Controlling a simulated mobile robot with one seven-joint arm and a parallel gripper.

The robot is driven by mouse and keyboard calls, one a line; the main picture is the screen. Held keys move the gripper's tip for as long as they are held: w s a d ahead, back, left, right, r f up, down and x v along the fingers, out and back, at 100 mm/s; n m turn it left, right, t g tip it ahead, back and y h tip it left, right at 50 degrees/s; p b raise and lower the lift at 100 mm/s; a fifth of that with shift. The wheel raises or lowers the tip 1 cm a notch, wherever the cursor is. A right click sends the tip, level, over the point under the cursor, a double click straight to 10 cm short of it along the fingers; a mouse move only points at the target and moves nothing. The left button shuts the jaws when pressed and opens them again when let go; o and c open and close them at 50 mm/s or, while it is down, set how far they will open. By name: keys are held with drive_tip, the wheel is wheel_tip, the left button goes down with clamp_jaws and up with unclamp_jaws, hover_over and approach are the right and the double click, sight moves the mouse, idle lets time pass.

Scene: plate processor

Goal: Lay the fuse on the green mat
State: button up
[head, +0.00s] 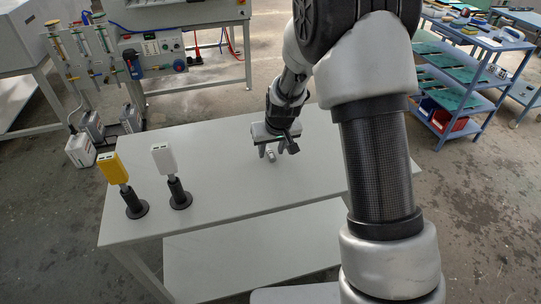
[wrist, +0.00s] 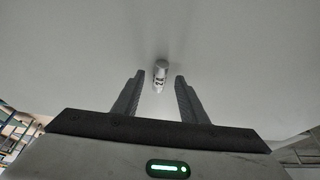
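The fuse (wrist: 160,74) is a small silver and white cylinder marked "2A". In the head view the fuse (head: 271,157) stands on the light grey table (head: 235,182) just below my gripper (head: 271,150). In the wrist view my gripper (wrist: 159,76) is open, with one finger on each side of the fuse in the picture. Neither finger appears to touch it; the height gap is hard to tell. No green mat shows on the table. Dark green sheets (head: 446,63) lie on the shelves of the blue cart, and I cannot tell whether one is the mat.
A yellow device (head: 110,167) and a white device (head: 163,158) stand on black posts at the table's left. The blue cart (head: 468,62) is at the back right, beyond a stretch of floor. Lab equipment (head: 155,50) stands behind the table. The table's middle is clear.

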drive_tip(key=shift+w+f, duration=0.15)
drive_tip(key=shift+f, duration=0.1)
clamp_jaws()
